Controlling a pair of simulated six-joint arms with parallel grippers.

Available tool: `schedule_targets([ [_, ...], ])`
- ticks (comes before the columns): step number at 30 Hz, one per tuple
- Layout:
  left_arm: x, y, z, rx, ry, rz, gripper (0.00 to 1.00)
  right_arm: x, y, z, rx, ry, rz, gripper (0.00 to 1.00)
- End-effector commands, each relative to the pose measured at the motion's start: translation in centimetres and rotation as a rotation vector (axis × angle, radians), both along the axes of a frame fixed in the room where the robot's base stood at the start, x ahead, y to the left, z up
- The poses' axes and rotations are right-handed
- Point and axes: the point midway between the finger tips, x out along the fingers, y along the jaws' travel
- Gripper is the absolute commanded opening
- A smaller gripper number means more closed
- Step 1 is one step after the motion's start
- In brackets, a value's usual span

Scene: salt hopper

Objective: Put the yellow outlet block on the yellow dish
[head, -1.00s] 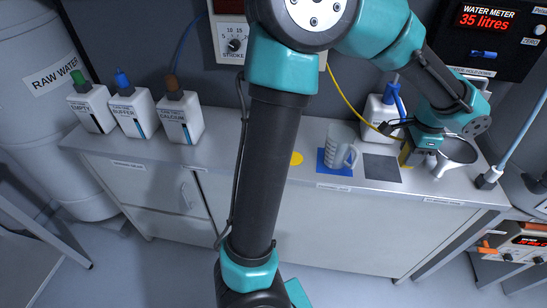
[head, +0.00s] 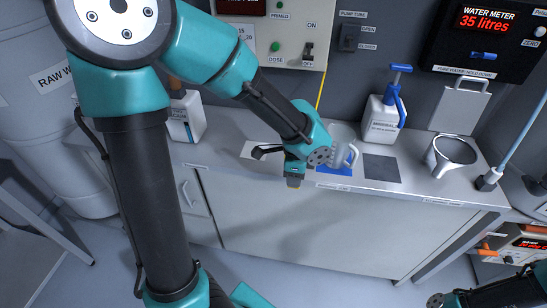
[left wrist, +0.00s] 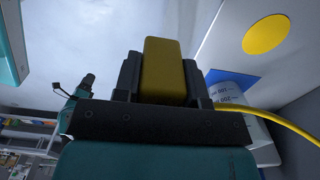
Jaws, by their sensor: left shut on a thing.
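My left gripper (head: 294,178) is over the front part of the bench in the head view. It is shut on the yellow outlet block (left wrist: 163,72), which stands between the two dark fingers in the left wrist view. The yellow dish (left wrist: 266,34) shows as a flat yellow disc at the upper right of the left wrist view, apart from the block. In the head view the dish is hidden behind my left gripper. My right gripper is out of view; only part of that arm shows.
A clear jug (head: 343,153) stands on a blue mat (head: 335,169) close to the gripper's right. A grey mat (head: 381,168), a white bottle with a blue pump (head: 384,115) and a metal funnel ring (head: 452,152) are farther right. A yellow cord (left wrist: 277,121) runs nearby.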

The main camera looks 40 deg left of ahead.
Motion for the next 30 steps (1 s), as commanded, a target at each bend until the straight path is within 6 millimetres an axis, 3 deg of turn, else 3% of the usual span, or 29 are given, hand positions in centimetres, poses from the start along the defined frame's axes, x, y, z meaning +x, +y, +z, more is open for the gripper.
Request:
schedule_targets([
  [14,0.5,0.3,-0.1,-0.001,0.000,-0.004,0.12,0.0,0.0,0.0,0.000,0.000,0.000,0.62],
  [30,9.2,5.7,-1.1,0.000,0.000,-0.001,0.12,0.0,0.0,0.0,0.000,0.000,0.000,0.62],
])
